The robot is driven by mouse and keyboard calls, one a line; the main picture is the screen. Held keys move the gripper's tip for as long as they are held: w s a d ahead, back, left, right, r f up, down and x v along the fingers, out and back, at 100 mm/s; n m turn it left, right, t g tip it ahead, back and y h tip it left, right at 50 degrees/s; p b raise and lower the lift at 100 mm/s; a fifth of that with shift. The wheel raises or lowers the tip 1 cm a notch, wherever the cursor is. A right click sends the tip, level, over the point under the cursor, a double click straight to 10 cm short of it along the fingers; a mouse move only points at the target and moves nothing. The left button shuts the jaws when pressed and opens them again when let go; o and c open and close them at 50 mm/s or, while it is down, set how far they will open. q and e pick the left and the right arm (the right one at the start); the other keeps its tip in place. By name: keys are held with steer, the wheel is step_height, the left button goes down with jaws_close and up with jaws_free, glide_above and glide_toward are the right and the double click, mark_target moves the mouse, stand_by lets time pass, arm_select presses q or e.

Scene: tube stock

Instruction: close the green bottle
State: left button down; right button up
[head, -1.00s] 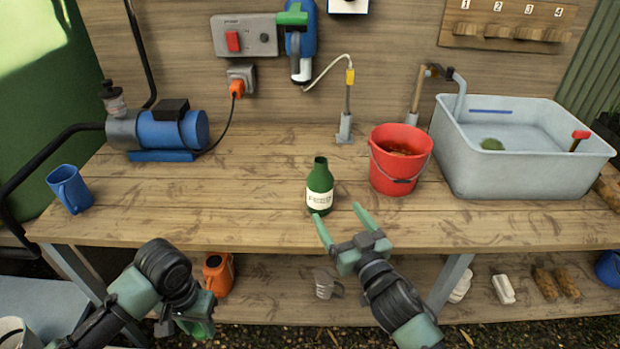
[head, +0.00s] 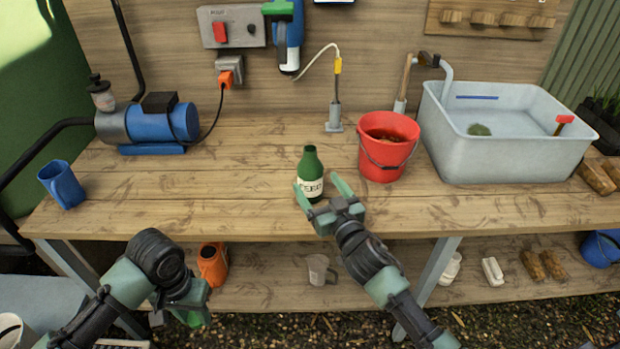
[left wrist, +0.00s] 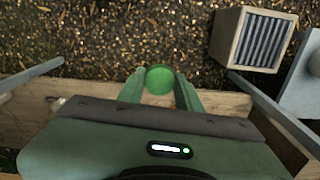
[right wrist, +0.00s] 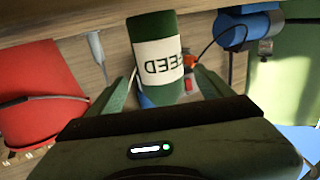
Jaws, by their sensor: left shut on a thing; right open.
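The green bottle (head: 309,165) with a white label stands upright and uncapped on the bench. My right gripper (head: 319,192) is open, with its fingers at either side of the bottle's lower part in the head view. In the right wrist view the bottle (right wrist: 157,62) shows large between the fingertips (right wrist: 160,85); I cannot tell whether they touch it. My left gripper (head: 196,318) is low in front of the bench, shut on a round green cap (left wrist: 159,79), which shows between its fingertips in the left wrist view.
A red bucket (head: 386,150) stands close right of the bottle, with a grey sink (head: 500,150) beyond it. A blue pump (head: 160,125) and blue mug (head: 62,185) are at the left. The bench (head: 240,190) left of the bottle is clear.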

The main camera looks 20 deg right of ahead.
mark_target(315, 182)
steer(key=w, duration=0.5)
steer(key=shift+w+a+f, duration=0.1)
steer(key=shift+a+f, duration=0.25)
steer(key=shift+f, duration=0.05)
arm_select(q)
steer(key=shift+r, duration=0.1)
arm_select(e)
steer(key=shift+r, duration=0.1)
steer(key=c, duration=1.8)
steer(key=shift+o, duration=0.2)
steer(key=shift+r, duration=0.15)
